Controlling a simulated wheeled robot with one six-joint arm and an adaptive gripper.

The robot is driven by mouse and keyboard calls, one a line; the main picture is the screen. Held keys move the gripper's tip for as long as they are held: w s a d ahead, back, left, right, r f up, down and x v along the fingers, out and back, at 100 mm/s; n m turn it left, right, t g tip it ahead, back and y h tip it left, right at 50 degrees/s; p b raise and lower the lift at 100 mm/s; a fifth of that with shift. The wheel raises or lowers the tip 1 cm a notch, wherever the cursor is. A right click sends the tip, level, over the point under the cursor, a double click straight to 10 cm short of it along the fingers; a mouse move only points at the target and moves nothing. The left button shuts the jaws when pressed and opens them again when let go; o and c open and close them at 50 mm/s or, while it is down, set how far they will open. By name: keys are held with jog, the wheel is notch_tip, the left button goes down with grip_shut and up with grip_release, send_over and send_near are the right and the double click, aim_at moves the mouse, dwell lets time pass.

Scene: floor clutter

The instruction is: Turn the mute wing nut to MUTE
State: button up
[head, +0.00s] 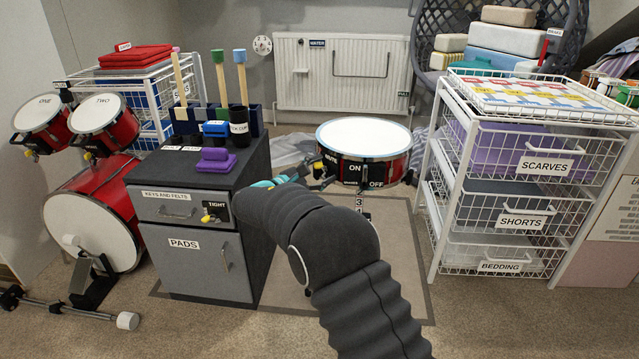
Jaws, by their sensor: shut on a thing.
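The snare drum (364,138), with a white head and red shell, stands at the centre back on a stand. Its front carries a label that seems to read MUTE, with ON and OFF labels to the right. A small yellow part at the drum's left front, apparently the mute wing nut (319,168), shows beside that label. My gripper (322,181) is at this spot, shut on what seems to be the wing nut. My arm and gripper partly hide it, so its exact angle cannot be told.
A dark cabinet (205,268) with a yellow knob marked TIGHT stands close on the left. A white wire basket rack (437,200) stands on the right. Red drums (90,215) are at far left. A radiator (345,75) is behind.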

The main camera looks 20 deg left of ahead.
jog(key=m+b, duration=0.1)
jog(key=m, duration=0.1)
jog(key=m+b, duration=0.1)
jog(key=m, duration=0.1)
jog(key=shift+d+f+m, duration=0.1)
jog(key=shift+f+m, duration=0.1)
jog(key=shift+m, duration=0.2)
jog(key=m, duration=0.5)
jog(key=shift+m, duration=0.3)
jog(key=o, duration=1.2)
jog(key=shift+c, duration=0.2)
jog(key=shift+s, duration=0.1)
jog(key=v, duration=1.2)
